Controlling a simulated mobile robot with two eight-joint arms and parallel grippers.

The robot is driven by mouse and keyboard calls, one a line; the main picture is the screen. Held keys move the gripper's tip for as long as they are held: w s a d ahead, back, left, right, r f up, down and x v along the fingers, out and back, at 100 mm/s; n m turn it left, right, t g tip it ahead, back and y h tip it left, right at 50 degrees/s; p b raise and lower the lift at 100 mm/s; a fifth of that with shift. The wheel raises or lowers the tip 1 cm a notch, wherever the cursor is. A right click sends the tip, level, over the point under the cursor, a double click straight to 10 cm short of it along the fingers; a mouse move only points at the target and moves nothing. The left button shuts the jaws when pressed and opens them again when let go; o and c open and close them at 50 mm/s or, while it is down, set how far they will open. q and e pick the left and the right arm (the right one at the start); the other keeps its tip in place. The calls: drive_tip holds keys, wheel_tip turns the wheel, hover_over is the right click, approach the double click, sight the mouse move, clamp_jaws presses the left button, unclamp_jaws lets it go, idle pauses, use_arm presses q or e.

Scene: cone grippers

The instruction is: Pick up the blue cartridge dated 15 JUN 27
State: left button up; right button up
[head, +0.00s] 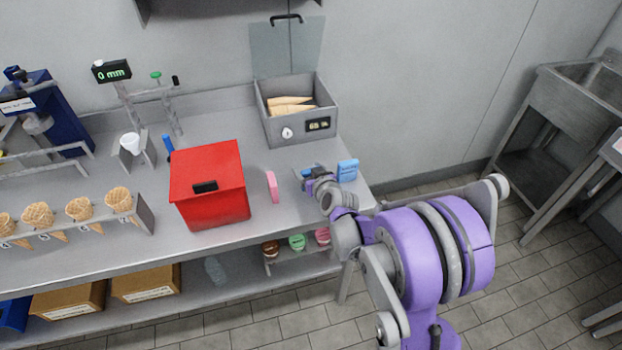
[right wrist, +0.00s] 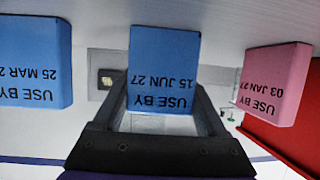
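The blue cartridge marked 15 JUN 27 (right wrist: 162,65) stands in the middle of the right wrist view, its label upside down. My right gripper (right wrist: 163,95) is open, with one finger at each side of this cartridge; whether they touch it is unclear. In the head view my right gripper (head: 312,180) is low over the counter's right end, partly hiding a blue cartridge (head: 306,172). Another blue cartridge (head: 347,170), marked 25 MAR (right wrist: 36,62), stands beside it. A pink cartridge (head: 272,186), marked 03 JAN 27 (right wrist: 272,84), is on the other side. My left gripper is not in view.
A red bin (head: 210,190) stands left of the pink cartridge. A grey open box with cones (head: 318,86) is behind the cartridges. A cone rack (head: 145,213) is at the left. The counter's right edge is close to the cartridges. A lower shelf holds small tubs (head: 297,242).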

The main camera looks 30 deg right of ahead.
drive_tip(key=c, duration=0.8)
